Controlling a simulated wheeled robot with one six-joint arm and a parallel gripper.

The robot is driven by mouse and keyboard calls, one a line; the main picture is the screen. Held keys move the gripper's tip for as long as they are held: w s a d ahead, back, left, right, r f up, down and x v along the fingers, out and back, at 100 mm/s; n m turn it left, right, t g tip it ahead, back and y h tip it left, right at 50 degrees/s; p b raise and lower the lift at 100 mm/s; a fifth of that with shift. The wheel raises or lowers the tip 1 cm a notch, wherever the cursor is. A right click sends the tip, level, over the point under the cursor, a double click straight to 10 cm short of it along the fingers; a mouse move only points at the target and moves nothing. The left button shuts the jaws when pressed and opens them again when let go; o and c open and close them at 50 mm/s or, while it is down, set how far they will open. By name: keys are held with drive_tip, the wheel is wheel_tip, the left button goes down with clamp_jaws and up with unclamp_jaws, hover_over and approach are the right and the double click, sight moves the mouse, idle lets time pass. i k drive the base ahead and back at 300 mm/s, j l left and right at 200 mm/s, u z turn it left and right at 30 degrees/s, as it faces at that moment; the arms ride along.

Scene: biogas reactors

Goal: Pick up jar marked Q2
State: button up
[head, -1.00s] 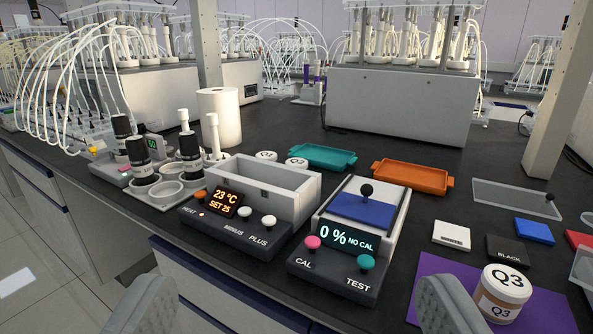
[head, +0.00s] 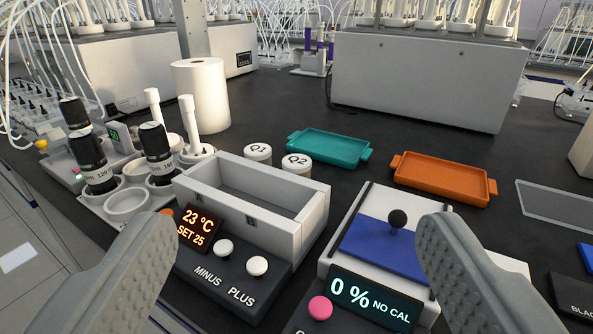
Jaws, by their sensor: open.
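The jar marked Q2 (head: 297,165) stands on the dark bench just behind the grey-white heating bath. Its white lid with the Q2 label shows, and the bath's back wall hides much of its lower part. The jar marked Q1 (head: 258,153) stands close to its left. My gripper (head: 285,260) is open and empty, with one grey finger at the lower left and the other at the lower right. It is nearer to me than the jar, above the front of the devices.
The heating bath (head: 312,222) reads 23 °C. Right of it is the test unit with a black-knobbed blue plate (head: 380,245). A teal tray (head: 330,147) and orange tray (head: 443,178) lie behind. A paper roll (head: 203,95) and bottle rack (head: 127,203) stand left.

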sight(300, 164)
drive_tip(key=i+j+z, duration=0.1)
drive_tip(key=j, duration=0.25)
drive_tip(key=i+j+z, duration=0.25)
drive_tip(key=j, duration=0.4)
drive_tip(key=i+j+z, duration=0.15)
drive_tip(key=j, duration=0.25)
drive_tip(key=i+j+z, duration=0.1)
drive_tip(key=j, duration=0.25)
